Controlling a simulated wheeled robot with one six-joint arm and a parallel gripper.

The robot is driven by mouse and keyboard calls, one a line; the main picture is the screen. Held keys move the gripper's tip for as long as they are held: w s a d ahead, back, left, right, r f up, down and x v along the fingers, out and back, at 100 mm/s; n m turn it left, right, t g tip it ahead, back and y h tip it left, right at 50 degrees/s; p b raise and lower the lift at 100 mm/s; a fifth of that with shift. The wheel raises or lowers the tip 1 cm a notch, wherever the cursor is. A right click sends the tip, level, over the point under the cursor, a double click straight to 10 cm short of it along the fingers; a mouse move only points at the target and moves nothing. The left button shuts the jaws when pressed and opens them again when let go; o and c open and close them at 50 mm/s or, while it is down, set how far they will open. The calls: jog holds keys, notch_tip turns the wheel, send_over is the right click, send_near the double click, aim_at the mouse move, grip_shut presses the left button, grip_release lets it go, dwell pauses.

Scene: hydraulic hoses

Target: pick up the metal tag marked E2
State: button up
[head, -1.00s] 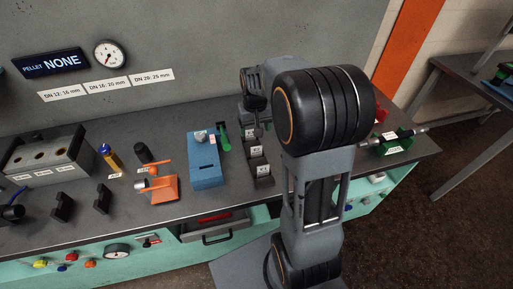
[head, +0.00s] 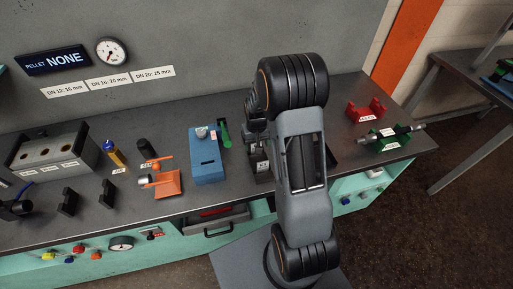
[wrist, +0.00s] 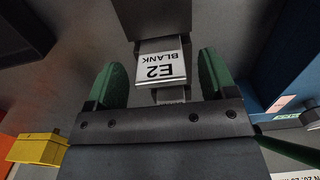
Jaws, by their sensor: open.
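The metal tag marked E2 (wrist: 160,69), with the word BLANK on it, shows in the wrist view, its lettering upside down. It is a pale plate on a grey metal piece. My gripper (wrist: 162,82) is open, with one green-padded finger on each side of the tag and a visible gap on both sides. I cannot tell how deep the fingers reach beside it. In the head view my arm hides the gripper and most of the dark tag holders (head: 262,168), and E2 cannot be made out there.
A blue box (head: 207,160) stands just left of my arm; its side also shows in the wrist view (wrist: 288,50). A green-handled item (head: 223,132) lies beside it. An orange stand (head: 167,184) is further left. Red (head: 366,110) and green (head: 388,141) cradles stand on the right.

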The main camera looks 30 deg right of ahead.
jog(key=shift+f, duration=1.4)
jog(key=shift+c, duration=0.4)
jog(key=c, duration=0.9)
